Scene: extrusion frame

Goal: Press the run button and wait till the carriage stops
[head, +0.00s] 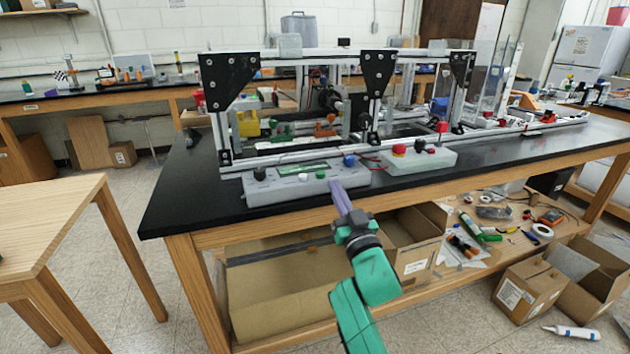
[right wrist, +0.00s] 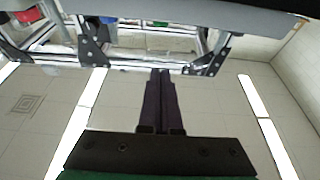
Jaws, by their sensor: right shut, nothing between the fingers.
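A grey control box (head: 262,191) with a small green display stands at the front edge of the black bench. It carries a green button (head: 320,175), a pale button (head: 303,177), a blue knob (head: 349,160) and a black knob (head: 259,173). No label is readable, so I cannot tell which one is the run button. My right gripper (head: 335,183) is shut and empty, its tips at the box's front right, just right of the green button; contact is unclear. The shut fingers also show in the right wrist view (right wrist: 160,72). I cannot single out the carriage inside the extrusion frame (head: 300,53).
A second pale box (head: 435,160) with a red button (head: 398,149) stands to the right. Black corner plates (head: 229,80) hang on the frame above the boxes. A wooden table (head: 50,215) stands at left.

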